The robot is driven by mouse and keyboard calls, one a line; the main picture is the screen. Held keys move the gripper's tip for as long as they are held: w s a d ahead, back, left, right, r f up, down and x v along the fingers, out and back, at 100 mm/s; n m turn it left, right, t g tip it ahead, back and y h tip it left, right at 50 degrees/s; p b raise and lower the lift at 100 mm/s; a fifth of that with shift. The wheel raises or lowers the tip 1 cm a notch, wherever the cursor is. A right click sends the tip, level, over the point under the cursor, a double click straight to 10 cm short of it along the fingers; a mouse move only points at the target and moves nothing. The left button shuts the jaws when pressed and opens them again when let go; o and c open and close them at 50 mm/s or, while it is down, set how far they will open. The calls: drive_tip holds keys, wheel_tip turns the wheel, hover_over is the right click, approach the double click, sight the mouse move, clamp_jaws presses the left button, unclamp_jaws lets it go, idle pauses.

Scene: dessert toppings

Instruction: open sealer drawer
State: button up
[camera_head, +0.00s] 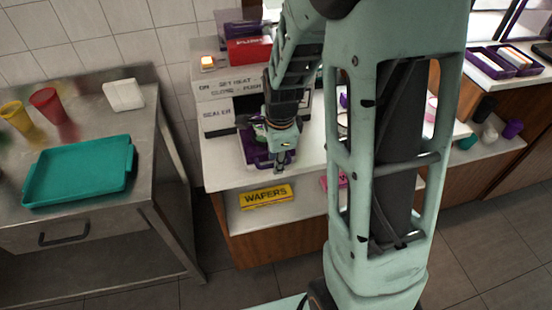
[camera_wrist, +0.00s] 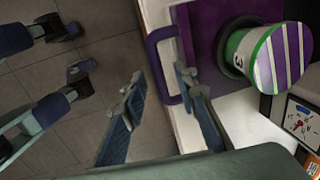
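The sealer (camera_head: 216,117) is a white machine with a dark opening on the white counter. Its purple drawer (camera_head: 250,152) shows in front of the opening, partly hidden by my gripper (camera_head: 281,160). In the wrist view the drawer (camera_wrist: 207,22) holds a green, white and purple striped cup (camera_wrist: 283,58) marked 3. The purple loop handle (camera_wrist: 154,62) sticks out from the drawer's front edge. My gripper (camera_wrist: 160,82) is open, with the handle's bar appearing between its two fingertips. I cannot tell whether the fingers touch the bar.
A yellow wafers box (camera_head: 266,196) lies on the shelf below the counter. A steel table (camera_head: 100,215) at the left bears a teal tray (camera_head: 80,170), a red cup (camera_head: 47,101) and a yellow cup (camera_head: 15,115). Open floor lies between table and counter. My arm hides part of the counter.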

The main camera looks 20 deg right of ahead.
wheel_tip(320, 180, up, 12)
drive_tip(key=s, duration=0.2)
idle(0.4)
